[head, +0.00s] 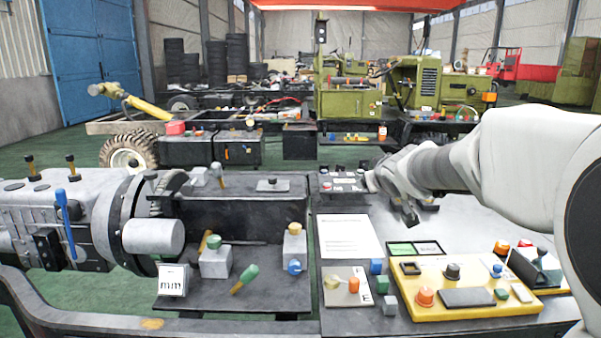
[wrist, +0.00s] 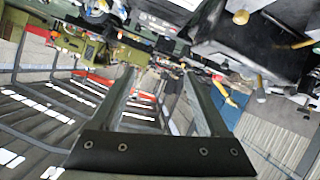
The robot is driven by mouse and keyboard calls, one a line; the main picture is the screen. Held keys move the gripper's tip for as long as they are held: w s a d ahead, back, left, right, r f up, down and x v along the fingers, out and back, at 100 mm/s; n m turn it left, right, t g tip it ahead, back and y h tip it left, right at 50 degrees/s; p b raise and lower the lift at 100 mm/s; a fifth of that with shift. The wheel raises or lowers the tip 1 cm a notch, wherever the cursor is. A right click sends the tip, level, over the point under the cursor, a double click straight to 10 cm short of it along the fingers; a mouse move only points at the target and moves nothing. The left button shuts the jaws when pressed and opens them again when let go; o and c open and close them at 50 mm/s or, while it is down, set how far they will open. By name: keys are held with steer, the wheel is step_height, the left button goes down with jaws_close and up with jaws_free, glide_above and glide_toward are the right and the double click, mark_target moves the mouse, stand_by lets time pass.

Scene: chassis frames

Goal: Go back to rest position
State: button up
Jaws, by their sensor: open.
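My arm reaches in from the right edge of the head view, over the grey work surface (head: 450,228). My gripper (head: 410,216) hangs near the middle of that surface, behind the yellow board. In the wrist view my gripper (wrist: 160,82) shows two fingers set apart with nothing between them. The wrist view looks out tilted across the hall, with roof beams and walls behind the fingers. I cannot tell from the head view whether the fingertips touch anything.
A yellow board (head: 470,313) with knobs and blocks lies in front of my gripper. A white paper sheet (head: 348,237) lies to its left. A small panel with switches (head: 343,183) stands behind. Grey machinery (head: 65,215) fills the left side.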

steer(key=s+a+f+m+g, duration=0.1)
steer(key=s+f+g, duration=0.2)
steer(key=s, duration=0.9)
steer(key=s+a+f+m+g, duration=0.15)
steer(key=s+f, duration=0.25)
steer(key=s, duration=0.8)
steer(key=s+f+m+g, duration=0.1)
steer(key=s+f+g, duration=0.2)
steer(key=s, duration=0.9)
step_height(320, 180, up, 18)
steer(key=p, duration=1.8)
steer(key=shift+y, duration=0.3)
steer(key=shift+n, duration=0.25)
